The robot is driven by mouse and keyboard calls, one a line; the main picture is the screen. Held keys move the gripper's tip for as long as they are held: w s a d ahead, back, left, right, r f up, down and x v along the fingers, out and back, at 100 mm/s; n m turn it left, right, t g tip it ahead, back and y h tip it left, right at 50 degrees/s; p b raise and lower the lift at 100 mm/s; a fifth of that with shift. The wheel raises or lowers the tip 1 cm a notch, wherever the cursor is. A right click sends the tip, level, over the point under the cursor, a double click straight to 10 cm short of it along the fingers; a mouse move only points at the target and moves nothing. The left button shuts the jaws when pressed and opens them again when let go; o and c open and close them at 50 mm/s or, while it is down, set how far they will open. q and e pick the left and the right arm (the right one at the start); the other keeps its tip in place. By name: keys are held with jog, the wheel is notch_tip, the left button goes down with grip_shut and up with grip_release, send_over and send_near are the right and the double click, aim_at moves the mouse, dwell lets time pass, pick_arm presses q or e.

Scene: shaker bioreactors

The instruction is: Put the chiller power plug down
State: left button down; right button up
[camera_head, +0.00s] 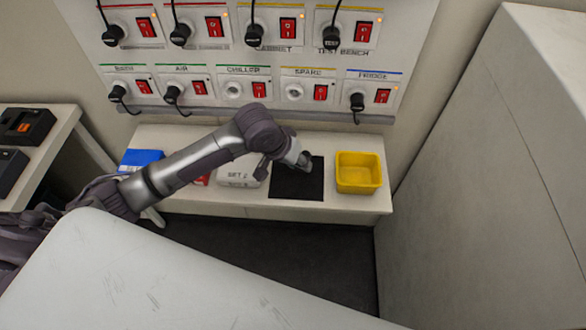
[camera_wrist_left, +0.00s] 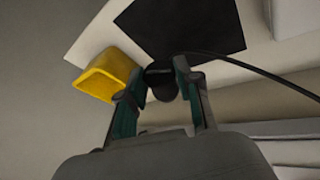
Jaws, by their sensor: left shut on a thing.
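My left gripper (camera_head: 304,164) reaches over the shelf from the left, at the upper right part of the black mat (camera_head: 292,186). In the left wrist view, the left gripper (camera_wrist_left: 162,84) is shut on the black chiller power plug (camera_wrist_left: 163,88). A black cable (camera_wrist_left: 245,66) runs from the plug to the right. The mat (camera_wrist_left: 185,28) lies beyond the fingertips there; I cannot tell whether the plug touches it. In the head view the plug is mostly hidden by the gripper. The CHILLER socket (camera_head: 233,90) on the panel is empty. My right gripper is out of view.
A yellow bin (camera_head: 358,187) stands right of the mat, and also shows in the left wrist view (camera_wrist_left: 108,74). A white SET box (camera_head: 238,177) and a blue item (camera_head: 141,160) are left of it. The wall panel (camera_head: 225,54) with plugs and red switches rises behind.

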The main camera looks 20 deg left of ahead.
pick_arm(q)
jog(key=shift+w+a+f, duration=0.2)
jog(key=shift+a+f, duration=0.25)
jog(key=shift+a, duration=0.3)
jog(key=shift+f+p, duration=0.35)
jog(key=shift+f, duration=1.75)
jog(key=shift+f, duration=0.55)
jog(key=c, duration=0.8)
grip_release()
